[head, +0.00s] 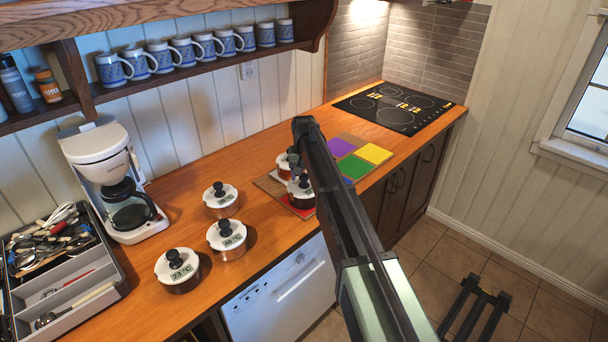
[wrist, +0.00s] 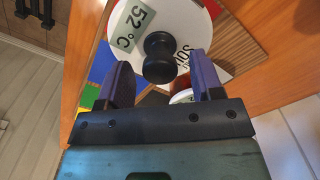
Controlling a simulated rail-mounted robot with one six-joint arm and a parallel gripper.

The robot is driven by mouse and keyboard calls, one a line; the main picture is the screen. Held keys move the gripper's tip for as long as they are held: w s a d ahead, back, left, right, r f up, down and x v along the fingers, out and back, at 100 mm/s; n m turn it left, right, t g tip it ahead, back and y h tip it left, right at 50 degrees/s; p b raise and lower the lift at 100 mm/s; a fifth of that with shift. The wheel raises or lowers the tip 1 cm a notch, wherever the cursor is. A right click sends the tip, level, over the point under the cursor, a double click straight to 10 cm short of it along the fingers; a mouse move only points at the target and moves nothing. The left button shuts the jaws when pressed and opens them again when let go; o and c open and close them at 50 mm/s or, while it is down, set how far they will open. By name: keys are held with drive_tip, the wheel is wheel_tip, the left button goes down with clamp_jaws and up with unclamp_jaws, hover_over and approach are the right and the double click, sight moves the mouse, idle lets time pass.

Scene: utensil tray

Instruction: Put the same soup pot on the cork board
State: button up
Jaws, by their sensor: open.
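In the wrist view a white-lidded pot (wrist: 215,25) shows "52 °C" and partly hidden lettering that looks like "SOUP". Its black knob (wrist: 160,57) appears between the fingertips of my open gripper (wrist: 161,66); I cannot tell if they touch it. A second lid (wrist: 182,97) shows partly below the knob. In the head view two pots, a rear one (head: 284,164) and a front one (head: 301,191), stand by my arm, partly hidden by it. They are on or beside a brown board (head: 267,184) with coloured patches. I cannot tell which surface is cork.
Three more lidded pots stand left: one reading about 50 °C (head: 220,199), (head: 228,243) and (head: 177,271). A board with purple, yellow and green squares (head: 372,153) lies right of my arm. A cooktop (head: 395,105), coffee maker (head: 110,185) and utensil tray (head: 75,302) flank the counter.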

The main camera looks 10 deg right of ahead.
wheel_tip(320, 180, up, 10)
drive_tip(key=p, duration=0.8)
drive_tip(key=s+n, duration=0.2)
drive_tip(key=s, duration=3.4)
drive_tip(key=shift+s+d+f, duration=0.15)
drive_tip(key=shift+s+d, duration=0.05)
drive_tip(key=shift+d, duration=0.15)
